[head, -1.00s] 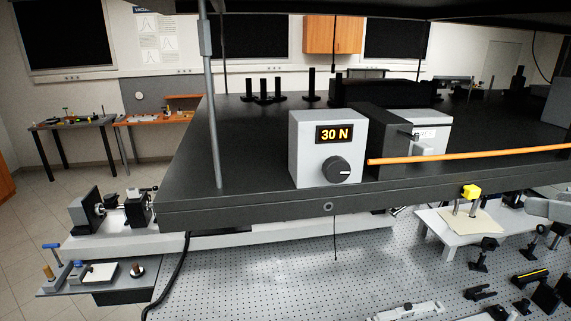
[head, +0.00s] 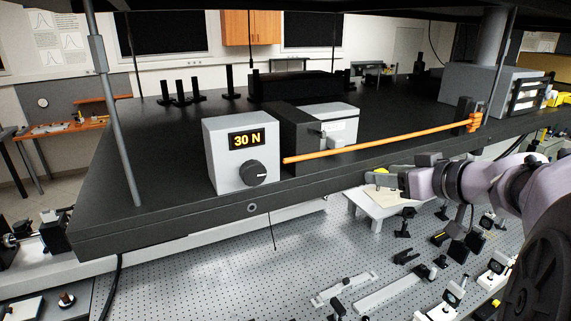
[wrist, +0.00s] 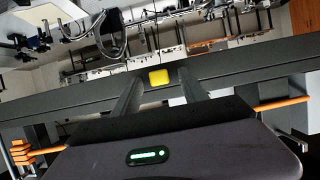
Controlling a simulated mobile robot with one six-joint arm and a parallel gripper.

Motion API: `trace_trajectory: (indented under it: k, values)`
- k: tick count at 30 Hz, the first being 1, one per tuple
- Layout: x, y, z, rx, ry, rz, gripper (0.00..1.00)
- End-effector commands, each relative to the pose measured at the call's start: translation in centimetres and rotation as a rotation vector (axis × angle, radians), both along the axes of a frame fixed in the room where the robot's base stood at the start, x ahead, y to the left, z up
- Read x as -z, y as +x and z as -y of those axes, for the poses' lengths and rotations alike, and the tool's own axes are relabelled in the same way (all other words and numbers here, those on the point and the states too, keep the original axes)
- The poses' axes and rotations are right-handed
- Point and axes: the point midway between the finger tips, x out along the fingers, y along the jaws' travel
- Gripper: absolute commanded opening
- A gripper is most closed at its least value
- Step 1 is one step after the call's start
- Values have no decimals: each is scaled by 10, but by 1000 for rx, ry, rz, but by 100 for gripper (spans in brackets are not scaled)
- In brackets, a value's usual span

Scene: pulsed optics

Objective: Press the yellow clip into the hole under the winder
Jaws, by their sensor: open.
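The yellow clip (head: 381,170) shows as a small patch at my gripper's tips, above the small white table; the gripper hides most of it. In the wrist view the yellow clip (wrist: 158,78) sits between the two finger ends, with a gap on each side. My gripper (head: 388,180) is open; its fingers also show in the wrist view (wrist: 159,76). The winder appears to be the grey box (head: 240,155) with a 30 N display and black knob, on the dark shelf. A round hole (head: 252,208) is in the shelf's front edge below it; it looks empty.
The dark shelf (head: 130,205) lies left of and behind my gripper. An orange rod (head: 390,141) runs along its front. The white table (head: 364,203) stands below. Optical mounts (head: 403,222) crowd the perforated bench (head: 225,285). A thin black cable (head: 272,232) hangs below the shelf.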

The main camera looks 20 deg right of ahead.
Motion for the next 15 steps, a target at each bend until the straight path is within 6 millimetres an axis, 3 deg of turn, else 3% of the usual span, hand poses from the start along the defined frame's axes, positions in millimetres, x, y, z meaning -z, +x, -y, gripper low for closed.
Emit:
trace_trajectory:
  k: [2, 10, 15]
  values:
    - [0, 0, 0, 0, 0, 0, 51]
    - [0, 0, 0, 0, 0, 0, 0]
    - [0, 0, 0, 0, 0, 0, 0]
